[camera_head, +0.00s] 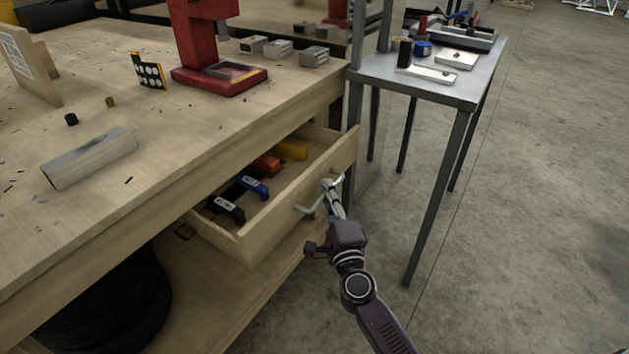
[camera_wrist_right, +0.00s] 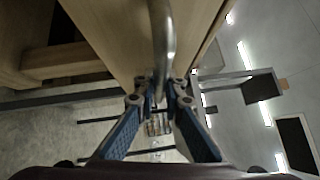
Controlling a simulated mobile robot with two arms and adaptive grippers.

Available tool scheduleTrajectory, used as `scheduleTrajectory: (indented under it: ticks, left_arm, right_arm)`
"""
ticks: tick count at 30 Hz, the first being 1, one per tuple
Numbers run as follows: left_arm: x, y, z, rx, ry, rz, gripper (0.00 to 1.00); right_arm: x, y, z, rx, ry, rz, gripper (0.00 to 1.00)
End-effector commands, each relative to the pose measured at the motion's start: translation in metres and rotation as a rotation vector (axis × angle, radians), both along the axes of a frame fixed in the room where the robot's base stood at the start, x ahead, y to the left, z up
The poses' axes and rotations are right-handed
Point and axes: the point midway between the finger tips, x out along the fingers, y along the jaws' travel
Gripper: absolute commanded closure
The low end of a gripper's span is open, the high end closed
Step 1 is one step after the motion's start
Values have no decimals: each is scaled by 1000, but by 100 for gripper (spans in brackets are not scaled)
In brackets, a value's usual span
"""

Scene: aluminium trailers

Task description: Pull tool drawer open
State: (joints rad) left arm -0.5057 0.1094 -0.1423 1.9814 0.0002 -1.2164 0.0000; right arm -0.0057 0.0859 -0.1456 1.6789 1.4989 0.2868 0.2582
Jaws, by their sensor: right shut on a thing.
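The wooden tool drawer (camera_head: 262,226) sticks out from under the workbench and stands open. Inside it lie several tools with black, blue, orange and yellow parts. A bent metal handle (camera_head: 309,210) is on its front face. My right gripper (camera_head: 329,190) is at the handle, shut on it. In the right wrist view the handle (camera_wrist_right: 163,45) runs down between the two blue-padded fingers of the right gripper (camera_wrist_right: 163,88), and the drawer front (camera_wrist_right: 115,35) lies close beyond. My left gripper is not in view.
The wooden workbench (camera_head: 100,190) carries a metal block (camera_head: 90,157) and a red press (camera_head: 205,50). A grey metal table (camera_head: 450,80) with small parts stands behind the drawer at the right. A black coil (camera_head: 110,300) sits below the bench. The concrete floor at the right is clear.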

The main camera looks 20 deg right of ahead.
Motion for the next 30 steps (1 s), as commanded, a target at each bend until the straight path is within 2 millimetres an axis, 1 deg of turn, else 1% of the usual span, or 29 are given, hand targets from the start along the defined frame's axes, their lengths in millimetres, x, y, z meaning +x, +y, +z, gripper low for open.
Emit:
scheduleTrajectory:
  ticks: [1,3,7,11,15,18,22,25,30]
  left_arm:
    - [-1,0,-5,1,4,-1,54]
    - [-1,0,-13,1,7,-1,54]
    - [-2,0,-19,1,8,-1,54]
    - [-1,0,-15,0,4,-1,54]
    - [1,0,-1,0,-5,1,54]
    - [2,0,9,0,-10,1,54]
    - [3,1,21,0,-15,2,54]
    - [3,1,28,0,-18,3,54]
    - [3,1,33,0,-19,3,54]
  right_arm:
    - [-11,-8,0,-2,4,0,100]
    - [-25,-18,-1,-2,4,0,100]
    - [-53,-40,-2,-4,4,1,100]
    - [-79,-60,-3,-3,4,2,100]
    - [-103,-78,-3,-3,4,3,100]
    - [-116,-89,-3,-2,2,3,100]
    - [-128,-99,-3,-1,3,3,100]
    - [-135,-104,-2,0,3,3,100]
    - [-139,-108,-1,1,1,2,100]
